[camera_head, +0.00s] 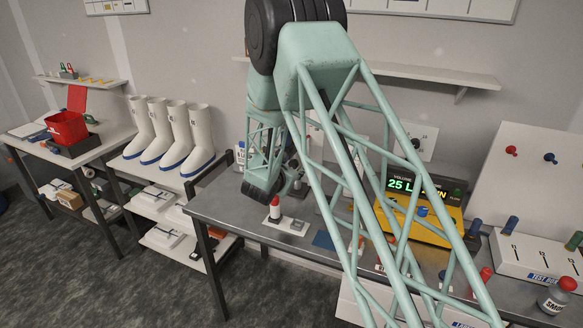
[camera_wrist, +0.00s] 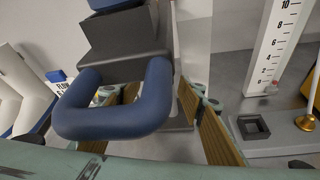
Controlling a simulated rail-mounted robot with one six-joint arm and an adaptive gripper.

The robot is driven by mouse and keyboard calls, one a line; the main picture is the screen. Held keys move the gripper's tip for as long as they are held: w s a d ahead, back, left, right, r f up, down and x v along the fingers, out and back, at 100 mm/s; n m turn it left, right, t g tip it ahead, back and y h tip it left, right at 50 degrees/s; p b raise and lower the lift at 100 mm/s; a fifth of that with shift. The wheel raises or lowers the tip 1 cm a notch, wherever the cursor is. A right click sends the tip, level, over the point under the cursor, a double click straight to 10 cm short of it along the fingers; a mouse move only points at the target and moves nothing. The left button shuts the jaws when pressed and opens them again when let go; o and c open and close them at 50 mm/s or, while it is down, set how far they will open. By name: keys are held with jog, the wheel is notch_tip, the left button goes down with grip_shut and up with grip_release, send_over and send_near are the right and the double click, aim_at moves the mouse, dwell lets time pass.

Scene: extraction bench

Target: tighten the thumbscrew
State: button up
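In the wrist view a thick blue U-shaped loop (camera_wrist: 115,125) joins a dark grey block (camera_wrist: 125,45). I cannot tell whether this is the thumbscrew, and nothing else is clearly recognisable as one. My gripper (camera_wrist: 158,105) shows two fingers with ridged tan pads, spread well apart. The blue loop crosses in front of the left finger and part of the gap. I see nothing clasped between the pads, though the loop hides part of them. In the head view my gripper (camera_head: 264,192) is low over the left part of the metal bench (camera_head: 215,205), partly hidden by my arm.
A red-topped white piece (camera_head: 274,210) stands on the bench near my gripper. A yellow display unit (camera_head: 440,205) and a test box (camera_head: 530,258) are to the right.

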jog(key=shift+c, duration=0.8)
jog(key=c, duration=0.7)
